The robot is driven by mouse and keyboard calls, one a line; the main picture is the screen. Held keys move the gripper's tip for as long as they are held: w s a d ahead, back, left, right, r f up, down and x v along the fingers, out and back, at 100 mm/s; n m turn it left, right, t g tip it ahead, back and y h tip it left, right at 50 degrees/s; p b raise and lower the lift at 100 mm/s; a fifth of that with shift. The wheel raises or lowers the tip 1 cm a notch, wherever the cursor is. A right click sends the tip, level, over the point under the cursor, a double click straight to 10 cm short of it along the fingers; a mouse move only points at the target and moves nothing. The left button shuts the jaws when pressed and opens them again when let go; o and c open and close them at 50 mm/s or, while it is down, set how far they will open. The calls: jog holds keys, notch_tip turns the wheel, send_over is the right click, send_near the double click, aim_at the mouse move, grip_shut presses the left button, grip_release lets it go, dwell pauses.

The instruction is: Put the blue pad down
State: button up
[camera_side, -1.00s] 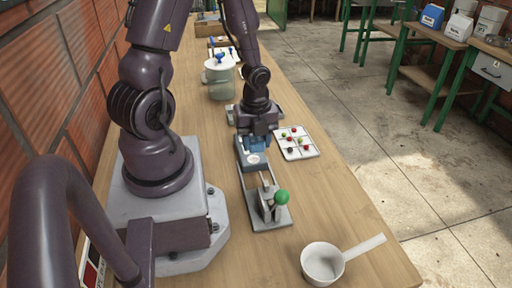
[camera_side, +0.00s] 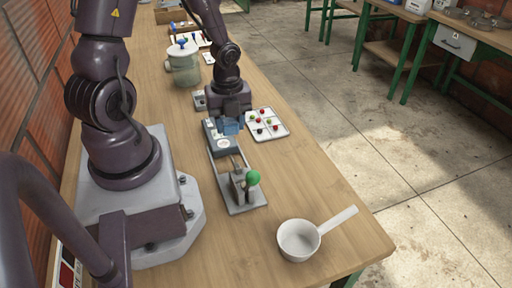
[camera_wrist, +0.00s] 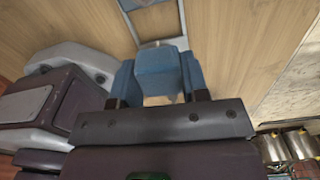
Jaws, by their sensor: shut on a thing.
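My gripper (camera_side: 230,126) points down at the far end of a grey slide device (camera_side: 245,208) that has a green knob (camera_side: 253,178). In the wrist view my gripper (camera_wrist: 157,80) has a blue finger on each side of the blue pad (camera_wrist: 158,68), shut on it. In the side view the pad is hard to tell from the blue fingers. A grey block with a round white label (camera_side: 221,143) sits on the device right beside the fingers. The pad's underside is hidden, so I cannot tell whether it touches anything.
A white tray (camera_side: 281,133) with red and green balls in compartments lies right of my gripper. A white long-handled scoop (camera_side: 299,240) lies near the front edge. A lidded jar (camera_side: 185,68) stands farther back. Bare wood lies left of the device.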

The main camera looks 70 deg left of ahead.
jog(key=w+d+f+m, duration=0.1)
jog(key=w+d+f, duration=0.1)
jog(key=w+d, duration=0.5)
jog(key=n, duration=0.2)
send_over(286, 162)
notch_tip(286, 162, down, 4)
jog(key=shift+f, duration=2.05)
jog(key=shift+f, duration=0.2)
jog(key=o, duration=1)
jog(key=shift+c, duration=0.2)
jog(key=shift+r, duration=0.1)
